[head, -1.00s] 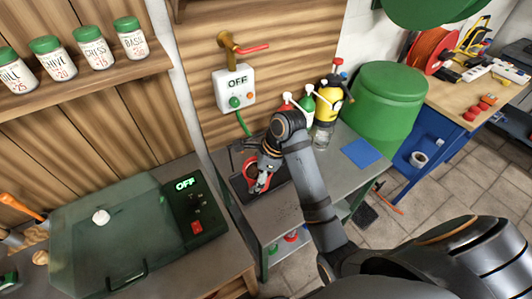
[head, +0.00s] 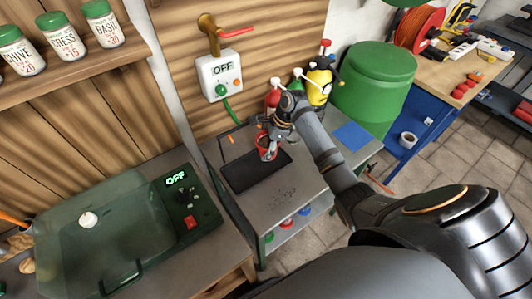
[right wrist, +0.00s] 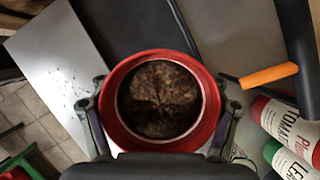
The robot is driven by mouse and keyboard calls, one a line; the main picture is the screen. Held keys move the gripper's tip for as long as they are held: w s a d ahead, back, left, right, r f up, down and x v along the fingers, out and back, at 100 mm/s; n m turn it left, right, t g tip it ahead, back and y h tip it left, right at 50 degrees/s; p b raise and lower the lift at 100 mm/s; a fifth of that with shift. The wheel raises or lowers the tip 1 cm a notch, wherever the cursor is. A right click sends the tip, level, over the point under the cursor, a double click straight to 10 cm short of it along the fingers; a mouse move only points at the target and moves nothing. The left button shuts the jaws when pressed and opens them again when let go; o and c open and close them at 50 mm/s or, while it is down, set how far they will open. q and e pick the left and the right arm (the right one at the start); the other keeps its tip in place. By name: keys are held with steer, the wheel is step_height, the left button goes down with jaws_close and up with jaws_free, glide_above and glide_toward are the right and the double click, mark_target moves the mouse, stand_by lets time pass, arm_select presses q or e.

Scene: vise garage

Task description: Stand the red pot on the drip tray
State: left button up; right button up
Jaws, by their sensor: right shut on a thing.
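The red pot (right wrist: 160,58) is filled with dark soil and sits between the fingers of my right gripper (right wrist: 160,108) in the right wrist view. The fingers close on its two sides. In the head view the pot (head: 265,147) shows below my right gripper (head: 277,138), partly hidden by it. The black drip tray (head: 255,174) lies flat on the grey bench, mostly bare. The pot is at the tray's back end; I cannot tell whether it touches the tray or hangs above it. The tray (right wrist: 130,25) also shows beyond the pot in the wrist view. My left gripper is not in view.
A red bottle (head: 272,97) and a yellow sprayer (head: 318,88) stand behind my right arm. An orange-ended tool (right wrist: 268,75) lies close beside the pot. A blue cloth (head: 353,136) lies at the right. The bench front has scattered dark crumbs (head: 283,194) but is otherwise clear.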

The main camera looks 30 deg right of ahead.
steer(key=shift+w+d+f, duration=0.2)
steer(key=shift+w+f, duration=0.05)
steer(key=shift+f, duration=0.05)
steer(key=shift+w+d+f, duration=0.1)
steer(key=shift+d+f, duration=0.05)
steer(key=shift+f, duration=0.1)
step_height(320, 180, down, 2)
steer(key=shift+f, duration=0.6)
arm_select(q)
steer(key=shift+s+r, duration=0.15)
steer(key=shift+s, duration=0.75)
arm_select(e)
steer(key=o, duration=1.3)
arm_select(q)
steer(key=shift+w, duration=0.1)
arm_select(e)
steer(key=shift+o, duration=0.2)
